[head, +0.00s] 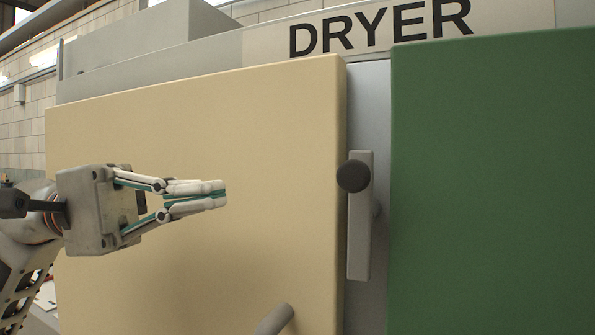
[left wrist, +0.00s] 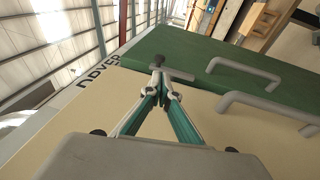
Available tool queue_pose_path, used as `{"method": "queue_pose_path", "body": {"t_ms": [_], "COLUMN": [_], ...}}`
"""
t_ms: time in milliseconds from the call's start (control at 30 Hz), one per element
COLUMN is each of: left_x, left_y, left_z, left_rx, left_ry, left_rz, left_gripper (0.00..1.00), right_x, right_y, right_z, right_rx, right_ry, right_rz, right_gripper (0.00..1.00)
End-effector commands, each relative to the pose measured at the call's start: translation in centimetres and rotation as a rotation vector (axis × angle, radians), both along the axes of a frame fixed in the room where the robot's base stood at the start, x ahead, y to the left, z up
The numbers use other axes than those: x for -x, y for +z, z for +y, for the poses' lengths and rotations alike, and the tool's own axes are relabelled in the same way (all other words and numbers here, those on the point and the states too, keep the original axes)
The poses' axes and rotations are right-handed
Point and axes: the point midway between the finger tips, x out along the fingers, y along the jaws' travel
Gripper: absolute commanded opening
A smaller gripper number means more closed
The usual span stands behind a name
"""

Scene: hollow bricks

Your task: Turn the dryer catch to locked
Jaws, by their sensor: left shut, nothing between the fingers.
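The dryer catch (head: 359,235) is a grey bar on the pale strip between the cream door and the green door. It stands upright in the head view, with a dark round knob (head: 353,176) near its top end. My left gripper (head: 222,195) is shut and empty, in front of the cream door, to the left of the catch and apart from it. In the left wrist view the catch (left wrist: 178,74) shows just beyond the closed fingertips (left wrist: 157,70), which partly hide it. My right gripper is in neither view.
The cream door (head: 200,120) fills the left, with a grey handle (head: 275,319) low down. The green door (head: 490,180) fills the right; its handle (left wrist: 245,68) shows in the left wrist view. A DRYER sign (head: 400,30) is above. Space before the catch looks clear.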

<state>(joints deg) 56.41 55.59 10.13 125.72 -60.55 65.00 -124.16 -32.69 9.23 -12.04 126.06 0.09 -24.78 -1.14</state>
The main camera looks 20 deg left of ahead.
Motion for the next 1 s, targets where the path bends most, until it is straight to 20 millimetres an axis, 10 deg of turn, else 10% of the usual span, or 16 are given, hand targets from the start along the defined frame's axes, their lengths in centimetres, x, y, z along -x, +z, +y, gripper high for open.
{"method": "queue_pose_path", "body": {"t_ms": [500,1000], "left_x": [-0.9,-1.5], "left_y": [1.9,1.6], "left_z": [-8.7,-10.5], "left_rx": [0.001,0.001], "left_ry": [-0.003,0.000], "left_rz": [-0.007,0.001], "left_gripper": [0.00,0.00], "right_x": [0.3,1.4], "right_y": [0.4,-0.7], "right_z": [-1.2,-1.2], "right_rx": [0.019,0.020], "right_ry": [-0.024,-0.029], "right_rz": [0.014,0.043], "right_gripper": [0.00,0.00]}}
